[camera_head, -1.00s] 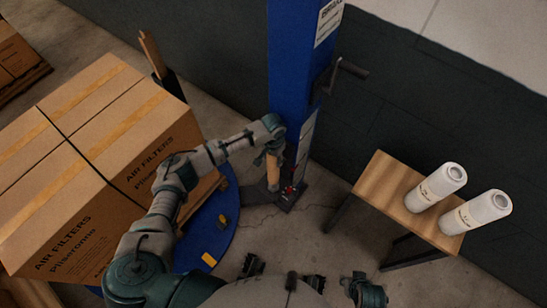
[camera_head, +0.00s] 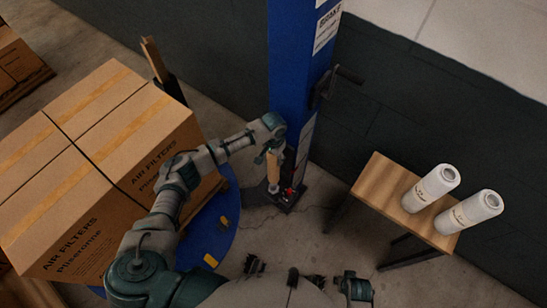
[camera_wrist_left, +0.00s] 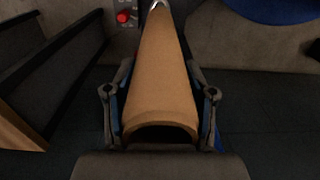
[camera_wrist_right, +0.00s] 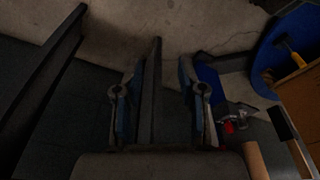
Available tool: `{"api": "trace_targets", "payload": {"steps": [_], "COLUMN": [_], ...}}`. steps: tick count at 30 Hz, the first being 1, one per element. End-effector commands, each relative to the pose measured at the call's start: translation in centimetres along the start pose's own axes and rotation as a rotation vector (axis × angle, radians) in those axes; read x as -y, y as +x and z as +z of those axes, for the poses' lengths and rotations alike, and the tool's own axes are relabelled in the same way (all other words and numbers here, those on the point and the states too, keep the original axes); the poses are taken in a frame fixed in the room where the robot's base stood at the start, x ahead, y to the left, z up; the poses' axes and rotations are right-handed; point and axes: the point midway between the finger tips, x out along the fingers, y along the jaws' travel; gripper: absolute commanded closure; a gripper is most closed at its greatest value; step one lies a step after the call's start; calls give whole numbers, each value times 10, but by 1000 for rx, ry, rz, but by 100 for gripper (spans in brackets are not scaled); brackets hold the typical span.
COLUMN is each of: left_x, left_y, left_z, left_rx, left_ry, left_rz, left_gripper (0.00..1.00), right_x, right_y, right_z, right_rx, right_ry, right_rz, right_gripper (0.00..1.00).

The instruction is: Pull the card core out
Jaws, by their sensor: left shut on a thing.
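The card core (camera_head: 273,166) is a brown cardboard tube, upright beside the blue column. My left gripper (camera_head: 271,147) is shut on its upper end. A short metal spindle (camera_head: 273,187) shows under the core's lower end. In the left wrist view the core (camera_wrist_left: 160,75) runs away between the fingers, its open end near the camera and a bit of metal (camera_wrist_left: 158,5) at the far end. I cannot tell whether the spindle still reaches inside. The core also shows in the right wrist view (camera_wrist_right: 255,160). My right gripper (camera_wrist_right: 158,100) is open, with no held thing visible.
The blue column (camera_head: 297,60) with a crank handle (camera_head: 350,76) stands behind the core. A blue round turntable (camera_head: 222,225) bears a large strapped carton (camera_head: 100,150). A small wooden table (camera_head: 374,182) with two white rolls (camera_head: 432,187) (camera_head: 470,211) stands right.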

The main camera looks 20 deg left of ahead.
Motion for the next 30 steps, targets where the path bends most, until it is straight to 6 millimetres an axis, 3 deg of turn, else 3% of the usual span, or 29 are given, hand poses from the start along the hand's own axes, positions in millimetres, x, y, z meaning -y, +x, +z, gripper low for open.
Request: {"api": "trace_targets", "payload": {"steps": [30], "left_x": [0], "left_y": [-37], "left_z": [0], "left_rx": [-1], "left_ry": [-1], "left_rz": [0], "left_gripper": [82], "right_x": [3], "right_y": [78], "right_z": [40], "right_rx": [31], "right_ry": [-10], "right_rz": [-3], "right_gripper": [60]}}
